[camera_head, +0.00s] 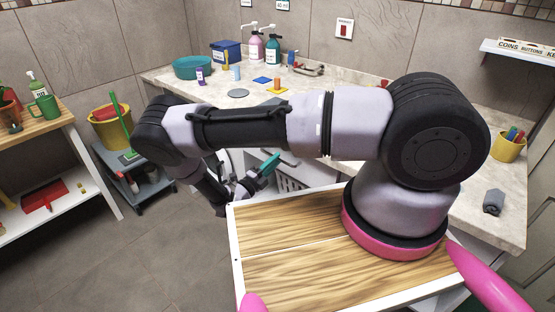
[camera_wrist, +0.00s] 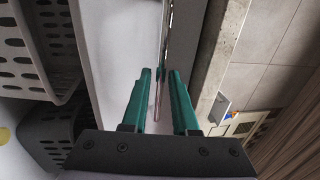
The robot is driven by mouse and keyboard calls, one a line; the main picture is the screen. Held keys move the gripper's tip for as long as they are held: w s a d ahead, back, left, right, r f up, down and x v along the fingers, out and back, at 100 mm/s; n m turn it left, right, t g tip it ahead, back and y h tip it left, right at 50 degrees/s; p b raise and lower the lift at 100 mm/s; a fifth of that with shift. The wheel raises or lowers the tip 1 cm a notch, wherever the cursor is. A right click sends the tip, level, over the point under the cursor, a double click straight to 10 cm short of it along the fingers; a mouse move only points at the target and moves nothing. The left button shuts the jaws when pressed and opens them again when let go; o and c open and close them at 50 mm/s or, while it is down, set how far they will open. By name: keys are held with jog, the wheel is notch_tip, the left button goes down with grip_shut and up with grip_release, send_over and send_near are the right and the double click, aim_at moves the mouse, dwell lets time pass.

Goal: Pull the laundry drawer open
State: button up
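My gripper (camera_wrist: 160,72) has two teal fingers, parted by a narrow gap. A thin bar, seemingly a handle (camera_wrist: 157,104), runs along the gap between them. I cannot tell whether either finger touches it. A pale white panel (camera_wrist: 115,50), perhaps the drawer front, lies left of the fingers, and a dark grey edge runs along their right. In the head view my gripper (camera_head: 268,165) is low in front of the counter, below its edge. My own arm hides much of the counter front, so I cannot make out the laundry drawer clearly there.
Grey perforated baskets (camera_wrist: 50,40) are close on the left in the wrist view. The counter (camera_head: 330,92) bears bottles, a teal basin (camera_head: 192,68) and cloths. A grey cart (camera_head: 145,185) and a shelf table (camera_head: 40,135) stand left; the floor between is clear.

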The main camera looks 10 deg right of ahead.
jog(key=shift+x, duration=0.9)
grip_shut()
dwell(0.8)
